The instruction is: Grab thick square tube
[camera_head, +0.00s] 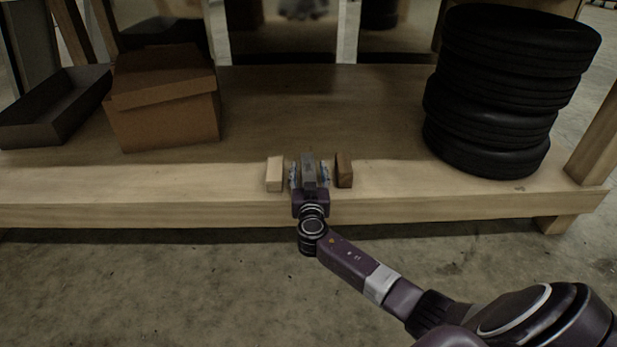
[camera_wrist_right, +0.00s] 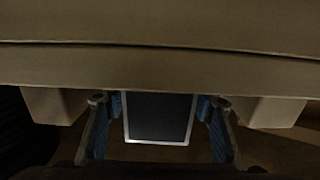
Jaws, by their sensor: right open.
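The thick square tube (camera_head: 308,170) is grey and stands near the front edge of the wooden shelf, between two wooden blocks. My right gripper (camera_head: 309,178) is at the tube, with a finger on either side of it. In the right wrist view the tube's dark end with a light rim (camera_wrist_right: 159,116) shows between the two blue-padded fingers. The fingers are open, with a narrow gap visible on each side of the tube. My left gripper is not in view.
A pale wooden block (camera_head: 274,174) is close on the left and a darker block (camera_head: 344,171) close on the right. A cardboard box (camera_head: 163,97) and a grey tray (camera_head: 55,106) stand at the left. Stacked black tyres (camera_head: 505,90) stand at the right. The shelf's middle is clear.

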